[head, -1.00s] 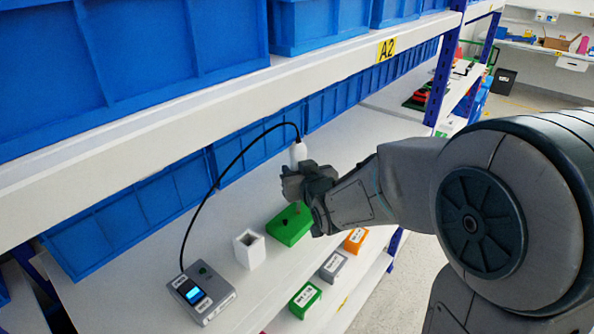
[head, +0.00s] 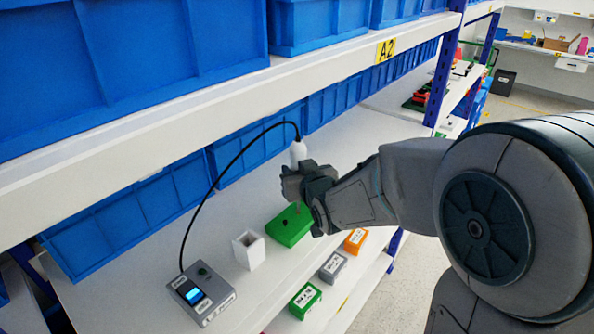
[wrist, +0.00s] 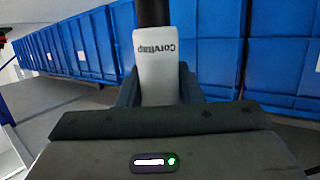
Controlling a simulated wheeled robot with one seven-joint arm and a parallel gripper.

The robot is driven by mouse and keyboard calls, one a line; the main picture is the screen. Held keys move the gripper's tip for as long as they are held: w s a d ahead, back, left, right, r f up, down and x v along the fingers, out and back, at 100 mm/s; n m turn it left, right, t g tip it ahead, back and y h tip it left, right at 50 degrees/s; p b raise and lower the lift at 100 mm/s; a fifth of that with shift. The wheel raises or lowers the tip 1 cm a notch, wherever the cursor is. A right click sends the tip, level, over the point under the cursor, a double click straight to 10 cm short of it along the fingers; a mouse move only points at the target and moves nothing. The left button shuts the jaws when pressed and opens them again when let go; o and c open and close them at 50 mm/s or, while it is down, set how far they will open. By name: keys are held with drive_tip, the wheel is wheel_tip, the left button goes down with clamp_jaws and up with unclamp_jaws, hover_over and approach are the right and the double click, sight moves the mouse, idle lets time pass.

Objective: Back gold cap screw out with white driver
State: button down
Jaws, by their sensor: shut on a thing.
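The white driver (head: 298,151) stands roughly upright in my gripper (head: 308,184), over the green block (head: 289,225) on the shelf. My gripper is shut on the driver's body. In the wrist view, the white driver (wrist: 156,65) shows lettering and sits between the fingers (wrist: 158,88). A black cable runs from the driver's top to a grey control box (head: 201,295) with a lit display. A thin shaft shows below my gripper at the green block. The gold cap screw cannot be made out; the driver's tip and my gripper hide that area.
A white open holder (head: 249,250) stands left of the green block. Small labelled orange (head: 355,240), grey (head: 333,266) and green (head: 305,299) bins line the front edge. Blue bins (head: 239,157) stand behind, and the upper shelf edge (head: 150,128) hangs above.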

sight(301, 157)
drive_tip(key=shift+r+p, duration=0.9)
drive_tip(key=shift+r, duration=1.3)
